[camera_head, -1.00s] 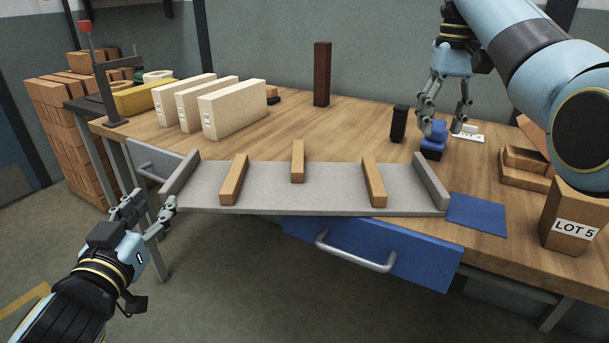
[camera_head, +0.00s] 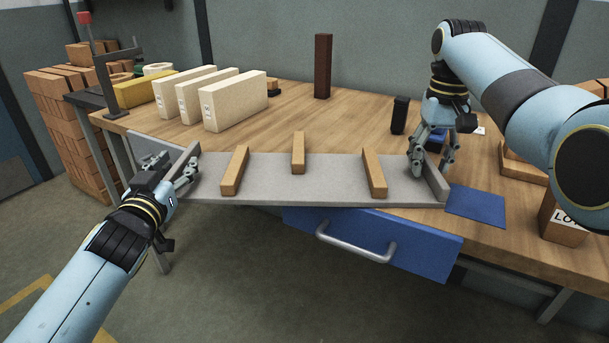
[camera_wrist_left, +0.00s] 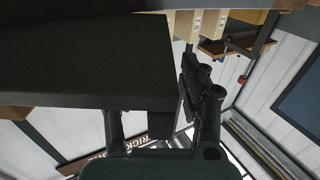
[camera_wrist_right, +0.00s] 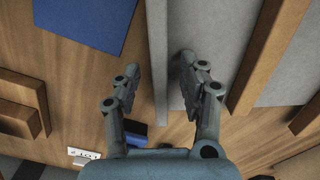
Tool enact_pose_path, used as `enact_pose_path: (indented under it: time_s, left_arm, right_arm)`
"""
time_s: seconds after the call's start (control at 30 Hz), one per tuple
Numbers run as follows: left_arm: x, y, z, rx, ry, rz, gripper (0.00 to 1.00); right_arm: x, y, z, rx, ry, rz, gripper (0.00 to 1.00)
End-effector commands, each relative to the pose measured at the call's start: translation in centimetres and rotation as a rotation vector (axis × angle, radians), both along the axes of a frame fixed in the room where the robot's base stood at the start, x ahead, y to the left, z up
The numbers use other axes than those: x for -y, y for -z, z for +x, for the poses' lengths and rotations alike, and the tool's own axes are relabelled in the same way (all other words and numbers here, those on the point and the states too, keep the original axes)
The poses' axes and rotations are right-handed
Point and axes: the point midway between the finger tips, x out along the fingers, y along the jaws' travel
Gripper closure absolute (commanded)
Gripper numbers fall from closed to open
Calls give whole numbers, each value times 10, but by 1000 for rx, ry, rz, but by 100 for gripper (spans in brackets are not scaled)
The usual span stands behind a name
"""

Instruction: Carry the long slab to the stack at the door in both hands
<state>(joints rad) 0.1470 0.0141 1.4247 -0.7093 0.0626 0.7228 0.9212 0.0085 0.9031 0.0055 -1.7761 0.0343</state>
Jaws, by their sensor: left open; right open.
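The long grey slab (camera_head: 300,192) lies along the bench's front edge, partly overhanging it. It has a raised wall at each end and three wooden strips (camera_head: 298,153) on top. My left gripper (camera_head: 176,168) is open at the left end wall; in the left wrist view its fingers are on either side of the slab's dark end (camera_wrist_left: 160,124). My right gripper (camera_head: 432,166) is open over the right end wall (camera_head: 434,184); in the right wrist view the wall (camera_wrist_right: 152,40) runs between the fingers. Contact cannot be told. Neither the stack at the door nor a door is clearly identifiable.
Three pale blocks (camera_head: 235,102) and a tall dark brick (camera_head: 323,66) stand on the bench (camera_head: 340,118). A black block (camera_head: 400,115) stands near my right gripper. A blue drawer (camera_head: 420,255) juts out below the slab. Bricks are piled (camera_head: 75,140) at the left. The floor (camera_head: 240,285) in front is clear.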

Motion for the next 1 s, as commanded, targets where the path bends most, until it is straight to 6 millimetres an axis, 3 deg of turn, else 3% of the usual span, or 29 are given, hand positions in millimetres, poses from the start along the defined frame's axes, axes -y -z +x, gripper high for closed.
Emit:
enact_pose_path:
  time_s: [0.4,0.73,1.0]
  left_arm:
    - [0,0,8,0,0,0,58]
    - [0,0,7,0,0,0,100]
    - [0,0,7,0,0,0,100]
  right_arm:
    - [0,8,0,0,0,0,58]
    - [0,8,0,0,0,0,100]
    - [0,8,0,0,0,0,100]
